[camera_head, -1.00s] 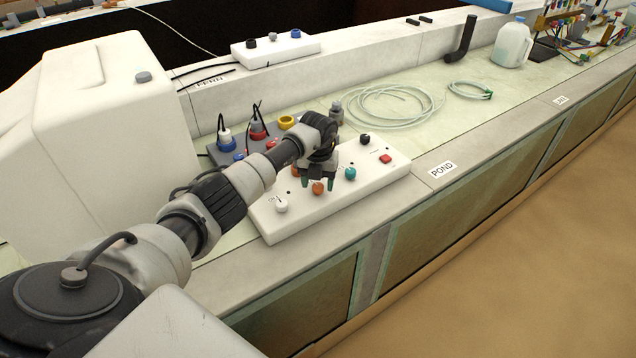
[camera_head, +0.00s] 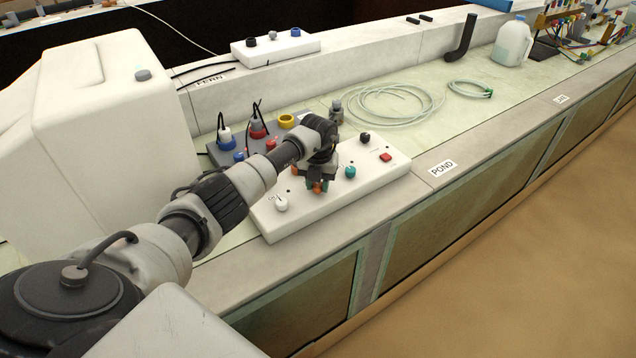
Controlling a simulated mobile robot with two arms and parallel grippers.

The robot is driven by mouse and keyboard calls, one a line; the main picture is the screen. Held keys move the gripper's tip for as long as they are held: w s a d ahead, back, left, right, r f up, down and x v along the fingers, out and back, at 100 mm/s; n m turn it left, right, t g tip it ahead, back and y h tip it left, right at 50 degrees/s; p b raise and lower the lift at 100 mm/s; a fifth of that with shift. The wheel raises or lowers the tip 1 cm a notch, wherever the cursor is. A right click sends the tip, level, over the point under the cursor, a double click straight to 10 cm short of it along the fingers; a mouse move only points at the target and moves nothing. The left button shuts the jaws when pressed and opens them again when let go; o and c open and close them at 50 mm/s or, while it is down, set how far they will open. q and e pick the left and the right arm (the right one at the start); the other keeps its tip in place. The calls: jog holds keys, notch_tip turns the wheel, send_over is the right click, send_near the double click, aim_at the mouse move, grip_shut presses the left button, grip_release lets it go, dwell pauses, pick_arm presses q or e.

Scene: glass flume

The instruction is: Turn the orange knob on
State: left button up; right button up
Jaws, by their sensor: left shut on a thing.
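The white control panel (camera_head: 375,182) lies on the bench near its front edge. An orange knob (camera_head: 317,188) stands on it, mostly hidden by my left gripper (camera_head: 318,186). The gripper points down at the panel and is shut on this orange knob, with a finger on each side. Another orange bit (camera_head: 293,171) shows just behind the gripper, partly covered. A white knob (camera_head: 281,204) is to the left and a teal knob (camera_head: 350,172) to the right. The knob's pointer is too small to read. My right gripper is not in view.
A black knob (camera_head: 364,138) and a red button (camera_head: 386,157) are on the panel's right end. Behind is a grey box (camera_head: 228,158) with cables and coloured plugs. Coiled tubing (camera_head: 395,104) lies farther right. A large white housing (camera_head: 110,150) stands left.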

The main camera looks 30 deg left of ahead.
aim_at(318, 184)
pick_arm(q)
jog(key=m+b, duration=0.2)
jog(key=m, duration=0.2)
jog(key=shift+f+b, duration=0.1)
jog(key=shift+b, duration=0.3)
jog(key=m+b, duration=0.3)
jog(key=m, duration=0.2)
jog(key=m+b, duration=0.2)
jog(key=m, duration=0.2)
jog(key=shift+m, duration=0.4)
jog(key=shift+m+b, duration=0.55)
jog(key=shift+m, duration=1.35)
jog(key=shift+r, duration=0.2)
jog(key=o, duration=0.9)
jog(key=shift+o, duration=0.2)
notch_tip(318, 184, up, 11)
jog(key=shift+f, duration=0.15)
